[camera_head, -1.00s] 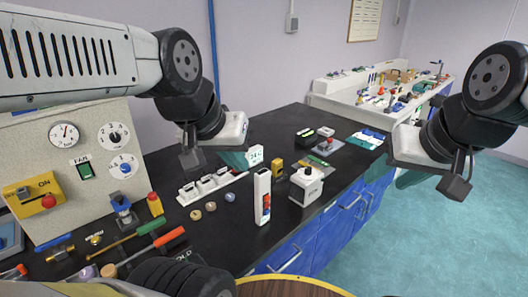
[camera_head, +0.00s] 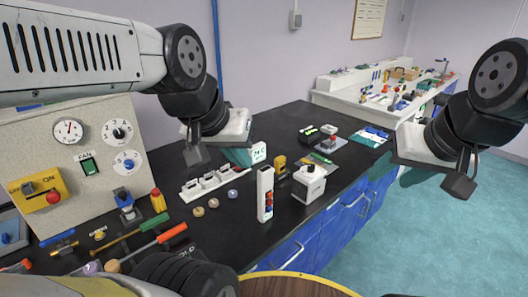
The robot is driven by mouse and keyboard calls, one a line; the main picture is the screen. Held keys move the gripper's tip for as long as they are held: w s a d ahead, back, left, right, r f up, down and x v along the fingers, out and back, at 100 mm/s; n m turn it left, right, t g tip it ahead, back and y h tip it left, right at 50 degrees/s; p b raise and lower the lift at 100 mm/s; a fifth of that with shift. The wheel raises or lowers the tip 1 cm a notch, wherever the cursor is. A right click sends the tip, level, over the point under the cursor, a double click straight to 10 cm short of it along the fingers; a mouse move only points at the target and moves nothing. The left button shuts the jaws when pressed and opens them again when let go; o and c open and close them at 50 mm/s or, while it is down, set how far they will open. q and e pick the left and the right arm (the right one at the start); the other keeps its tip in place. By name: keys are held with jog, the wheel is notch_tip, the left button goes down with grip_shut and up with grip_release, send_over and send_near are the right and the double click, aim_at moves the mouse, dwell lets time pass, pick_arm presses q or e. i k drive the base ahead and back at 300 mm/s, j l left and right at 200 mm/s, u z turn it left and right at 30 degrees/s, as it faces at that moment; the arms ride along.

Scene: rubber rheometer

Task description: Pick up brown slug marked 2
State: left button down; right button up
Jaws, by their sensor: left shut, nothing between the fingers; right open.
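Three small round slugs lie in a row on the black bench top, in front of a white rack. The left one (camera_head: 198,211) and the middle one (camera_head: 213,203) look tan-brown, and the right one (camera_head: 233,193) looks bluish-grey. Their markings are too small to read, so I cannot tell which is marked 2. My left gripper (camera_head: 196,156) is shut and empty, raised above and behind the slugs near the wall side. My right gripper (camera_head: 459,186) is open and empty, out to the right over the floor, well away from the slugs.
The white rack (camera_head: 211,183) stands behind the slugs. A tall white block with coloured buttons (camera_head: 265,195) and a white box with a knob (camera_head: 308,184) stand to their right. Screwdrivers with green (camera_head: 154,222) and orange (camera_head: 172,233) handles lie to the left, before a control panel (camera_head: 85,150).

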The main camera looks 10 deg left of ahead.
aim_at(213, 203)
jog(key=u, duration=0.95)
jog(key=i+l+u, duration=0.15)
jog(key=l+u, duration=0.15)
jog(key=u, duration=0.15)
jog(key=l+u, duration=0.4)
jog(key=i+j, duration=0.05)
